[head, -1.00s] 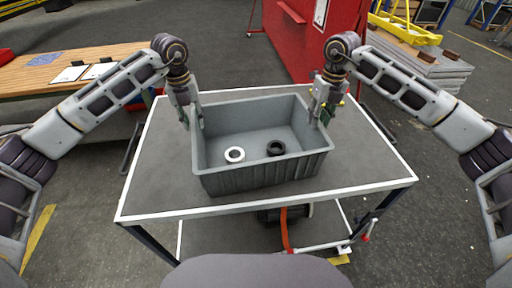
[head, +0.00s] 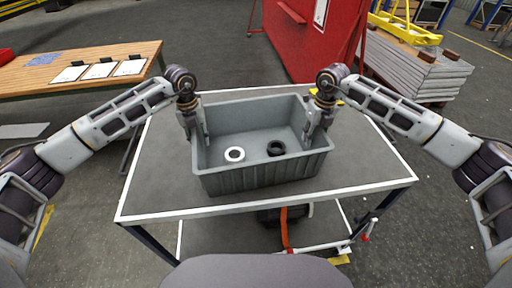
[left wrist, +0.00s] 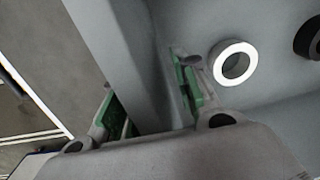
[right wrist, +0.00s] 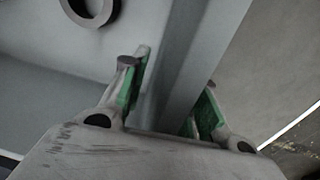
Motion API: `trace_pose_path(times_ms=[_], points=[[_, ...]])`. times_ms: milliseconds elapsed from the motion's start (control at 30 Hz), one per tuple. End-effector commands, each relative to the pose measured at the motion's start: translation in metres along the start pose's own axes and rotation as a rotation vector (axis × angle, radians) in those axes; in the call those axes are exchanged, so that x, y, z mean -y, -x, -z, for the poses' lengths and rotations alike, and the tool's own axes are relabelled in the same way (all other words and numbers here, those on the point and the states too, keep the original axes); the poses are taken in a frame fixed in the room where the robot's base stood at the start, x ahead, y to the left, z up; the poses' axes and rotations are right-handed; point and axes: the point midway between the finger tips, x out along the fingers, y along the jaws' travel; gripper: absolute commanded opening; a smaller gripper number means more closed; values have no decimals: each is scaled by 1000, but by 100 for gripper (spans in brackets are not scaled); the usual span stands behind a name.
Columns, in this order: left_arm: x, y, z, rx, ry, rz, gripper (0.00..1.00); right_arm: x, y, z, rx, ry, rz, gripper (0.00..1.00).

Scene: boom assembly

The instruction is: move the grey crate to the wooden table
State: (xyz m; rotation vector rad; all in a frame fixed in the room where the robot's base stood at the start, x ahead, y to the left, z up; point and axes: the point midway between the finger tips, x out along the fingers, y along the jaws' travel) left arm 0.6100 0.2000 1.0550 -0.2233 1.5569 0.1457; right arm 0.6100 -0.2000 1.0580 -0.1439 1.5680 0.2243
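The grey crate (head: 262,177) stands upright on a grey-topped cart (head: 355,178) in front of me, with a white ring (head: 234,154) and a black ring (head: 276,148) on its floor. My left gripper (head: 199,138) is at the crate's left wall; in the left wrist view its fingers (left wrist: 152,98) straddle the wall, open, with gaps. My right gripper (head: 319,136) is at the right wall; in the right wrist view its fingers (right wrist: 168,98) straddle that wall, also open. The wooden table (head: 30,86) is at the back left.
A red panel (head: 312,40) stands behind the cart. A stack of grey slabs (head: 425,78) is at the back right. Open floor separates the cart and the table.

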Motion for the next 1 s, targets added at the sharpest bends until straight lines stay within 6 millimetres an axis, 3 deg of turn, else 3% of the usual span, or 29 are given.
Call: trace_pose_path(times_ms=[133, 400, 1000], points=[[0, 0, 0, 0, 0, 0, 29, 0, 0, 0, 0, 0, 0, 29], [0, 0, 0, 0, 0, 0, 0, 0, 0, 0, 0, 0, 0, 0], [0, 2, 0, 2, 0, 2, 0, 0, 2, 0, 2, 0, -1, 0]])
